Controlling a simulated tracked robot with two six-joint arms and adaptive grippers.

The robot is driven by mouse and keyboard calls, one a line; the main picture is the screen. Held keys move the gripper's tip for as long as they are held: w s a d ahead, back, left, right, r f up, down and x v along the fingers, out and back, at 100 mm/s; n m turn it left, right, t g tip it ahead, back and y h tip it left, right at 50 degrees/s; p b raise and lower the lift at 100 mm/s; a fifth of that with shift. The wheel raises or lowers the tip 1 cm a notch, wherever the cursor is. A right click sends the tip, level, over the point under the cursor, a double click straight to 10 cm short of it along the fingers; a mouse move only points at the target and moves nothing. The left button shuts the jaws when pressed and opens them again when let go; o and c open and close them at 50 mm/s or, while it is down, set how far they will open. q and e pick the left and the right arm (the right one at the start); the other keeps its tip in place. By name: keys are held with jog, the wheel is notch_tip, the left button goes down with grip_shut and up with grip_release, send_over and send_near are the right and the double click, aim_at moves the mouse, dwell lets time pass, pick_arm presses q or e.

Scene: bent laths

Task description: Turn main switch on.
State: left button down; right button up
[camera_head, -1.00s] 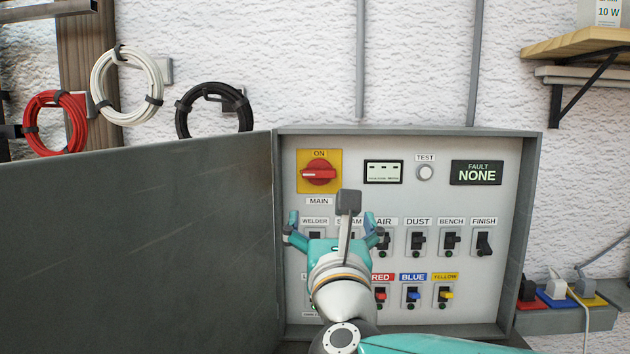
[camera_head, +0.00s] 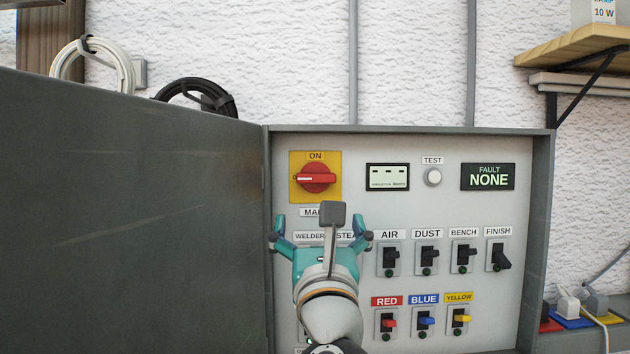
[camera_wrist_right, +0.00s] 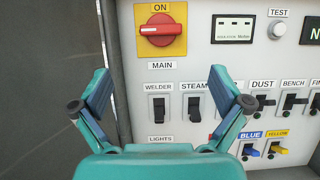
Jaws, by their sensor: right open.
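The main switch (camera_head: 315,178) is a red rotary knob on a yellow plate, with an ON label above it and a MAIN label below. Its handle lies horizontal, with a white mark at its left end. It also shows at the top of the right wrist view (camera_wrist_right: 160,30). My right gripper (camera_head: 320,236) is open and empty in front of the panel, below the knob and over the WELDER and STEAM row. In the right wrist view its spread fingers (camera_wrist_right: 150,92) stand either side of the MAIN label, apart from the knob. My left gripper is not in view.
The grey cabinet door (camera_head: 130,220) stands open on the left. Labelled toggle switches (camera_head: 425,255) fill the panel's lower part. A display (camera_head: 387,177), a TEST button (camera_head: 433,177) and a FAULT NONE screen (camera_head: 488,177) sit to the knob's right.

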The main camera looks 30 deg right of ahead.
aim_at(316, 183)
jog(key=p+x, duration=0.4)
jog(key=x, duration=1)
jog(key=shift+w+d, duration=0.1)
jog(key=shift+d, duration=0.15)
jog(key=shift+c, duration=0.3)
jog(key=c, duration=1.1)
